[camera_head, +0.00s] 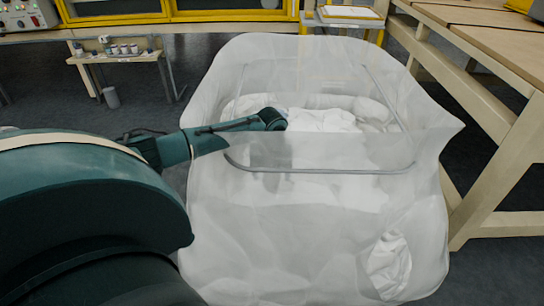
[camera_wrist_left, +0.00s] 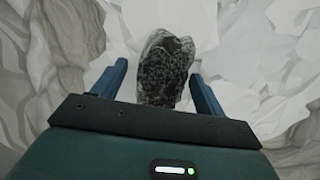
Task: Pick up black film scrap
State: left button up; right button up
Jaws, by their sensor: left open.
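The black film scrap (camera_wrist_left: 166,70) is a dark, crinkled piece with pale, see-through edges. In the left wrist view it lies ahead of my left gripper (camera_wrist_left: 159,74), in the gap between the two blue fingers. The fingers are apart, with the scrap not clamped between them. In the head view my left arm comes in from the left and its end (camera_head: 272,119) reaches down into a large translucent bag (camera_head: 300,236). The scrap and the fingertips cannot be made out in the head view. My right gripper is not in view.
White wadding (camera_head: 320,120) fills the bag around the scrap. A wooden table (camera_head: 490,48) stands to the right, and a small shelf with cups (camera_head: 122,52) stands at the back left.

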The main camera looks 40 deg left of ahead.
pick_arm(q)
jog(key=shift+c, duration=0.3)
jog(key=c, duration=1.1)
